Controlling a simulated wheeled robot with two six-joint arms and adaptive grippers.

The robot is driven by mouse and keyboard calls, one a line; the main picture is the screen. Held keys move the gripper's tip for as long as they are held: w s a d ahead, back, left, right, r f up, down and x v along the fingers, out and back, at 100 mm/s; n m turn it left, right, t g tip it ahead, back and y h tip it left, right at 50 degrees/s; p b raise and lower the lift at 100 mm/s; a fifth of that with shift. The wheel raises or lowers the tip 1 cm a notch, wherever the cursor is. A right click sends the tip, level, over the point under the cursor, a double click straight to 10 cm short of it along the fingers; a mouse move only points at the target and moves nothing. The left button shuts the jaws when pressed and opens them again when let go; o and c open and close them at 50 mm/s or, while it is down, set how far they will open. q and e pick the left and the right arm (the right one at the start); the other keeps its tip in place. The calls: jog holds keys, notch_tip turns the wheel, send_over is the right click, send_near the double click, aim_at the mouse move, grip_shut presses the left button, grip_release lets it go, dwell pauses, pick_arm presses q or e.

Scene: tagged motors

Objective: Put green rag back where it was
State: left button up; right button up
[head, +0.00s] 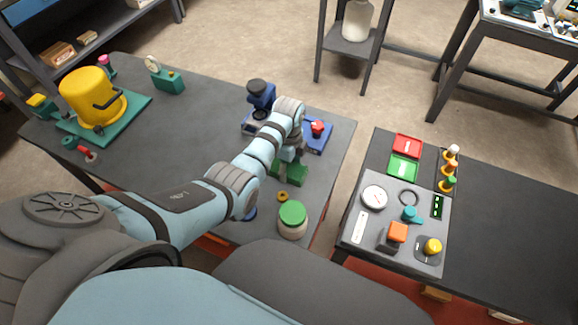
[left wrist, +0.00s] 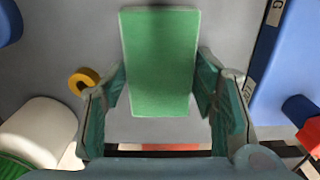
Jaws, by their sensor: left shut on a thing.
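The green rag (head: 296,176) shows in the head view below the end of my left arm, over the right part of the dark table (head: 190,150). In the left wrist view the rag (left wrist: 160,62) is a flat green rectangle between the two fingers. My left gripper (head: 288,164) is shut on it; in the wrist view the gripper's teal finger pads (left wrist: 162,88) stand on either side of the rag. I cannot tell whether the rag touches the table. My arm hides part of the rag in the head view. My right gripper is not in view.
A green-lidded jar (head: 292,220) and a yellow ring (head: 283,197) stand near the rag. A blue tray (head: 318,144) with a red item and a blue device (head: 260,100) lie beyond it. A yellow pot (head: 88,98) stands far left. A grey panel (head: 375,228) lies on the right table.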

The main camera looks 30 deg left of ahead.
aim_at(289, 167)
pick_arm(q)
jog(key=o, duration=1.2)
notch_tip(289, 167, up, 12)
jog(key=p, duration=0.3)
jog(key=shift+w+r, duration=0.1)
jog(key=shift+r, duration=0.1)
